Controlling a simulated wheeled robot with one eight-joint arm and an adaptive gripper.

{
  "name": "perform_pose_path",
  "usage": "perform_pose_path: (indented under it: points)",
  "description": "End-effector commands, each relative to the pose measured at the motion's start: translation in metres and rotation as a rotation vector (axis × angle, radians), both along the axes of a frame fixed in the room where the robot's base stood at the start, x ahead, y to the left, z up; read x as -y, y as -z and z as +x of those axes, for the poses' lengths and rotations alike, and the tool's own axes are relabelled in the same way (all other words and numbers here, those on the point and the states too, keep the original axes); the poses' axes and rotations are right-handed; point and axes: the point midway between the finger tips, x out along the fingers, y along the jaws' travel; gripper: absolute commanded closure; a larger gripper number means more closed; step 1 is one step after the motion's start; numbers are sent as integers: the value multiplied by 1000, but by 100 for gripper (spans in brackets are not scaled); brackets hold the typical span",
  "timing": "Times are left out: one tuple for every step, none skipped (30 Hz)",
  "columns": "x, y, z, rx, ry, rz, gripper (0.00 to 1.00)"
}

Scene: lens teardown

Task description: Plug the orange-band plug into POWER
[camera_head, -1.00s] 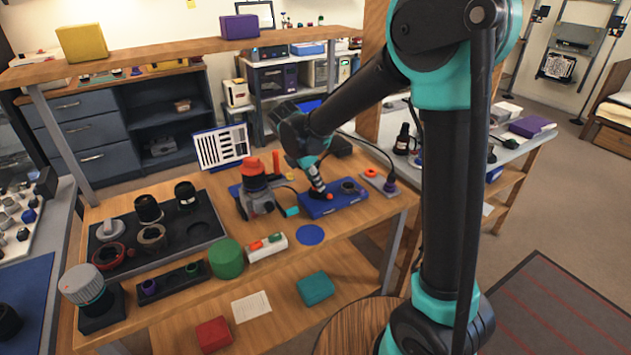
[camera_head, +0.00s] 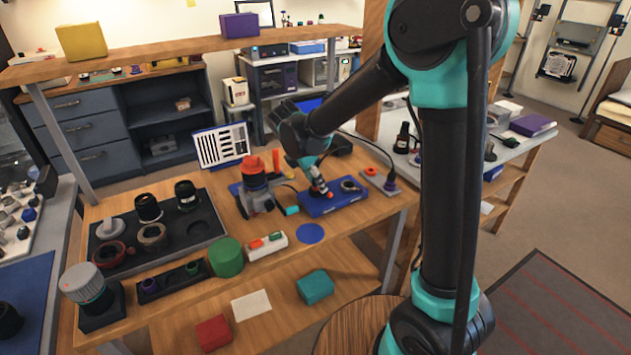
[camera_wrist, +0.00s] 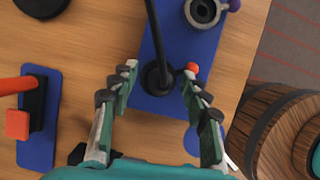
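My gripper (camera_head: 319,184) points down over a blue block (camera_head: 342,199) on the wooden bench. In the wrist view, my gripper (camera_wrist: 160,72) has its two fingers apart, one on either side of a black round-based piece (camera_wrist: 158,78) on the blue block (camera_wrist: 180,42). A black cable or stem rises from that piece. I see no contact between it and the fingers. A small orange-red ball (camera_wrist: 191,67) sits by the right fingertip. An orange ring (camera_head: 370,172) and a purple-collared plug (camera_head: 390,182) are on a grey plate to the right. I cannot make out an orange band or a POWER label.
A round grey-and-black part (camera_wrist: 202,12) sits on the blue block. An orange-and-black device (camera_head: 254,187) stands to the left. A white box with coloured buttons (camera_head: 267,246) and a blue disc (camera_head: 310,234) lie in front. A wooden barrel (camera_wrist: 270,128) stands past the bench edge.

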Motion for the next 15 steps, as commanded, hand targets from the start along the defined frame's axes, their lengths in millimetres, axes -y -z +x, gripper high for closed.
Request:
perform_pose_path:
  points:
    - [0, 0, 0, 0, 0, 0, 54]
    - [0, 0, 0, 0, 0, 0, 54]
    - [0, 0, 0, 0, 0, 0, 54]
    - [0, 0, 0, 0, 0, 0, 54]
    - [0, 0, 0, 0, 0, 0, 54]
    - [-1, -2, 0, 0, 0, 0, 54]
    - [-1, -3, -1, 0, 0, 0, 54]
    - [-1, -5, -1, 0, 0, 0, 54]
    - [-3, -8, -2, 0, -1, 0, 54]
    - [-4, -12, -3, 0, -1, 0, 54]
    - [-5, -16, -4, 0, -1, 0, 54]
    - [-7, -22, -6, 0, -1, 0, 54]
    - [-9, -28, -8, 0, -1, 0, 54]
    - [-11, -33, -9, -1, -2, 0, 54]
    - [-14, -41, -11, -1, -2, 0, 54]
